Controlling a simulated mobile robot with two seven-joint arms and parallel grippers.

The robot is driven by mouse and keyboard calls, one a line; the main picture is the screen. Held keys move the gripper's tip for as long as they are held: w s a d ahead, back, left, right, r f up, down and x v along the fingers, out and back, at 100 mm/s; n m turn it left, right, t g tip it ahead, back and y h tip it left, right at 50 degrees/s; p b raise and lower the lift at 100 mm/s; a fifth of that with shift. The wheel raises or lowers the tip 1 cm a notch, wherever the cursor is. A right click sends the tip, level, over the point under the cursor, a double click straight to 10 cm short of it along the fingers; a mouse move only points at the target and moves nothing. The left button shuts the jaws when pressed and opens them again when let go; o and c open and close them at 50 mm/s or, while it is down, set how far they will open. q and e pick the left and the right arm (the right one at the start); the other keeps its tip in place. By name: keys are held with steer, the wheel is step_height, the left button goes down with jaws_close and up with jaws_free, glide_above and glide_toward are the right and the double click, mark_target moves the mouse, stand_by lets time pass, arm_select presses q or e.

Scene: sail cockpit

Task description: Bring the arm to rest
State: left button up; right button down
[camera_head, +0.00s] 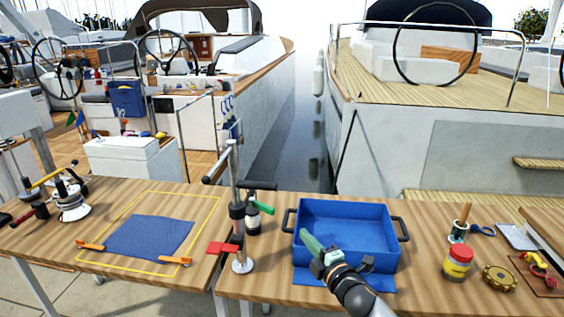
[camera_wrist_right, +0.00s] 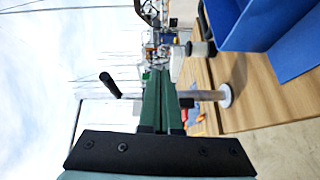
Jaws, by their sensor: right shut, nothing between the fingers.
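My right arm (camera_head: 352,290) comes in from the bottom of the head view. Its right gripper (camera_head: 304,234) has green fingers and is over the left part of the blue bin (camera_head: 350,212), pointing up and left. In the right wrist view the two green fingers of the gripper (camera_wrist_right: 160,75) lie together, shut, with nothing between them. I cannot tell from the head view how high the fingers are above the bin floor. My left gripper does not show in either view.
A metal post with black handles (camera_head: 238,205) stands left of the bin, near a dark bottle (camera_head: 252,220). A blue cloth (camera_head: 150,238) lies inside a yellow outline on the left table. A red-lidded jar (camera_head: 458,264) and a brass gear (camera_head: 499,278) stand to the right.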

steer(key=s+d+f+m+g+h, duration=0.25)
steer(key=s+f+m, duration=0.75)
steer(key=s+f, duration=0.6)
steer(key=s+d+f+m+g, duration=0.1)
steer(key=s+f+m, duration=0.2)
steer(key=s, duration=0.4)
steer(key=s+d+f+m+g+h, duration=0.1)
steer(key=s+d+f+m+g, duration=0.1)
steer(key=s, duration=0.5)
steer(key=s+d+f+m+g+h, duration=0.1)
steer(key=s+d+f+m, duration=0.1)
steer(key=s, duration=0.5)
steer(key=f+m, duration=0.1)
steer(key=m, duration=0.1)
steer(key=shift+s+d+f+m, duration=0.2)
steer(key=shift+s+f+m, duration=0.1)
steer(key=shift+f, duration=0.05)
